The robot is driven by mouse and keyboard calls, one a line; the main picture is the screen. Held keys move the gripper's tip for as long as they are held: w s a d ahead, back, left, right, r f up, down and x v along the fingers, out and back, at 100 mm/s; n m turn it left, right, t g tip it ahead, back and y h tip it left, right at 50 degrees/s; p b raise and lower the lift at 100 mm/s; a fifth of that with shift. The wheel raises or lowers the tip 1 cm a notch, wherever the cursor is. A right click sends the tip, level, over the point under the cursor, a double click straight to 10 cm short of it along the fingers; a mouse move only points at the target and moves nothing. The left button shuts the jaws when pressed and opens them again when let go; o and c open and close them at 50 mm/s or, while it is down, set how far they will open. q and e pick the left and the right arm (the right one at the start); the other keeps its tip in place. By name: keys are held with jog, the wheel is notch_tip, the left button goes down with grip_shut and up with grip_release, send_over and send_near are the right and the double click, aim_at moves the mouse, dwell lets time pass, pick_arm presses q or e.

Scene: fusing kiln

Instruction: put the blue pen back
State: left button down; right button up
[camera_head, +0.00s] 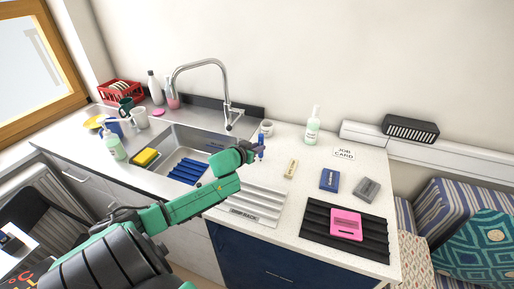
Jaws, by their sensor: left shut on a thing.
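The blue pen (261,141) stands roughly upright at the tip of my left gripper (257,150), which is shut on it. The gripper is over the counter just right of the sink, and its jaws partly hide the pen's lower part. A small white cup (267,127) stands just behind the pen; I cannot tell what is inside it. My right gripper is not in view.
Right of the gripper lie a beige block (291,168), a blue booklet (329,180), a grey block (366,189) and a pink item on a black ribbed mat (318,216). A bottle (313,126) stands behind. The sink (172,143) and tall faucet (226,90) are left.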

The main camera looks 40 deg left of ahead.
pick_arm(q)
jog(key=c, duration=0.7)
grip_release()
jog(key=shift+c, duration=0.2)
jog(key=v, duration=1.2)
jog(key=shift+r+p, duration=0.15)
jog(key=shift+p, duration=0.3)
